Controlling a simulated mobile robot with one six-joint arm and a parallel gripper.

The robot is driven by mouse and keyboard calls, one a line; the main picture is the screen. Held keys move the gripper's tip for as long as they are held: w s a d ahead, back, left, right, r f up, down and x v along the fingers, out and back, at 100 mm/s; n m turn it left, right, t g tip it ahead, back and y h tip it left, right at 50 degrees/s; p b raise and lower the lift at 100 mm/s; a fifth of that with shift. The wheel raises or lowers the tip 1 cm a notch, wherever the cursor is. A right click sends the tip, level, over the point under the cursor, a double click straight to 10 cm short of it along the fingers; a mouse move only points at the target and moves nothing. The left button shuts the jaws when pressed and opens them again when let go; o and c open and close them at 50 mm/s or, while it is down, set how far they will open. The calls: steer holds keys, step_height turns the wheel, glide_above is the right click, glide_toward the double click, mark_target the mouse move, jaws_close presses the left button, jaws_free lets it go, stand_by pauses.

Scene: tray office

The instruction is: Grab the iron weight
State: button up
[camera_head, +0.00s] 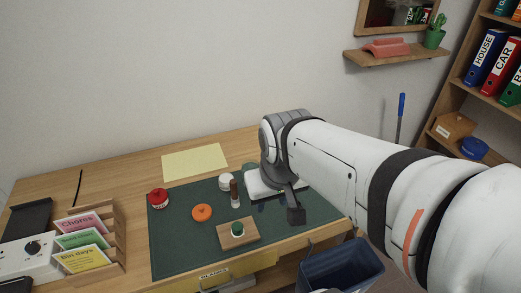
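I cannot make out an iron weight for certain; my arm covers part of the desk. My gripper (295,213) points down over the right part of the dark green mat (178,252), in front of a white, flat-based object (257,188) that my wrist partly hides. Only a dark finger part shows, so its opening is unclear. On the mat stand a small white round pot (226,182), a dark brown upright cylinder (234,195), an orange disc (202,212), a red-topped tin (157,198) and a wooden block (239,240) with a small green-and-white round piece (237,229) on it.
A wooden card rack (115,236) and a white box with a black knob (30,252) stand on the left. A yellow sheet (194,162) lies at the back. A dark blue bin (340,268) stands below the desk's front right. A shelf (395,56) hangs above right.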

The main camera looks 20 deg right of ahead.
steer(key=shift+o, duration=1.1)
steer(key=shift+w+f, duration=0.2)
steer(key=shift+w, duration=0.1)
steer(key=o, duration=0.4)
steer(key=w+d+f+b, duration=0.1)
steer(key=w+d+f, duration=0.1)
steer(key=f, duration=0.1)
steer(key=w+d+f+n+g+b, duration=0.1)
steer(key=w+d+f, duration=0.2)
steer(key=w+d+f+n+b, duration=0.1)
steer(key=w+d+f, duration=0.1)
steer(key=w+f, duration=0.1)
steer(key=shift+w+d+f+g, duration=0.1)
steer(key=shift+d+f+g, duration=0.1)
steer(key=shift+d+g, duration=0.1)
steer(key=shift+o, duration=0.2)
steer(key=w+d+f, duration=0.1)
steer(key=d+f, duration=0.1)
steer(key=f, duration=0.1)
steer(key=w+d+f+n+b, duration=0.1)
steer(key=f, duration=0.2)
steer(key=w+d+f+n+g+b, duration=0.1)
steer(key=d+f, duration=0.1)
steer(key=f, duration=0.1)
steer(key=shift+w+d, duration=0.35)
steer(key=shift+w, duration=0.05)
steer(key=shift+d+f, duration=0.15)
steer(key=shift+f, duration=3.7)
